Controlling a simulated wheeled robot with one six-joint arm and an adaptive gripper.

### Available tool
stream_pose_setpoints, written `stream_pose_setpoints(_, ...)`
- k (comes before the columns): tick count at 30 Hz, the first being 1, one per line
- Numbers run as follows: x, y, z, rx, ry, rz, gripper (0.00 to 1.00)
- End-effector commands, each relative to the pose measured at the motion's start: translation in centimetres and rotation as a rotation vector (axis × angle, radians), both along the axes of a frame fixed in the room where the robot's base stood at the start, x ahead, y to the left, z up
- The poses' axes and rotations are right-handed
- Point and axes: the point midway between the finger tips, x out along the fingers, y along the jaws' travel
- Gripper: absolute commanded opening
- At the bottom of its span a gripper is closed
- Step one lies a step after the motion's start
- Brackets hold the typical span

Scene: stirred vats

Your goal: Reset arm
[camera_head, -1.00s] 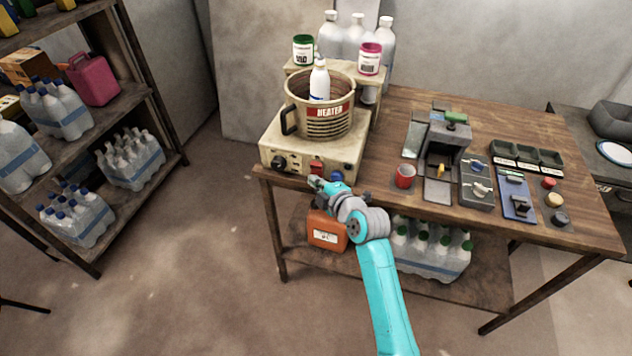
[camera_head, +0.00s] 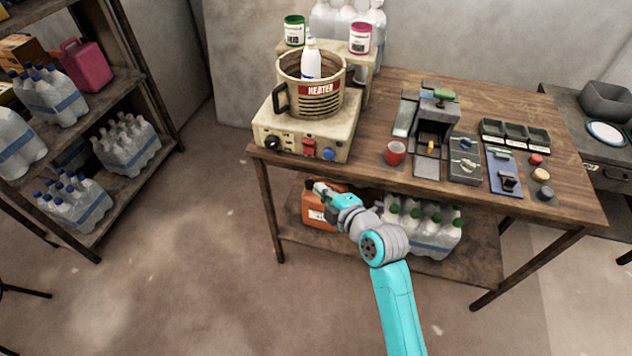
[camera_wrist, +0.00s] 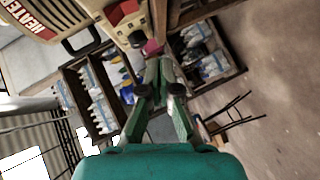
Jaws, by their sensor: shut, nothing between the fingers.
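My teal and grey arm rises from the bottom of the head view, and my gripper (camera_head: 321,189) is at its far end, in front of the workbench's near edge and below the tabletop. It overlaps the orange canister on the lower shelf in the picture; I cannot tell the gap between them. In the wrist view my gripper (camera_wrist: 162,62) has its fingers together with nothing held. The heater vat (camera_head: 312,86) stands on its cream base (camera_head: 303,138) on the bench, with a white bottle (camera_head: 312,60) upright in it.
The wooden workbench (camera_head: 380,136) carries a red cup (camera_head: 395,153), a grey device (camera_head: 436,128) and small trays (camera_head: 504,134). Under it are an orange canister (camera_head: 313,209) and green-capped bottles (camera_head: 440,232). A shelf rack (camera_head: 150,95) stands at left. The floor between is clear.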

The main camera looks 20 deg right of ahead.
Motion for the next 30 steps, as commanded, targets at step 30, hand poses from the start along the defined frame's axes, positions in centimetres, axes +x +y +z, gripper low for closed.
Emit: stream_pose_setpoints(30, -8.5, 0.2, -5.0, 0.226, 0.057, -0.155, 0.0)
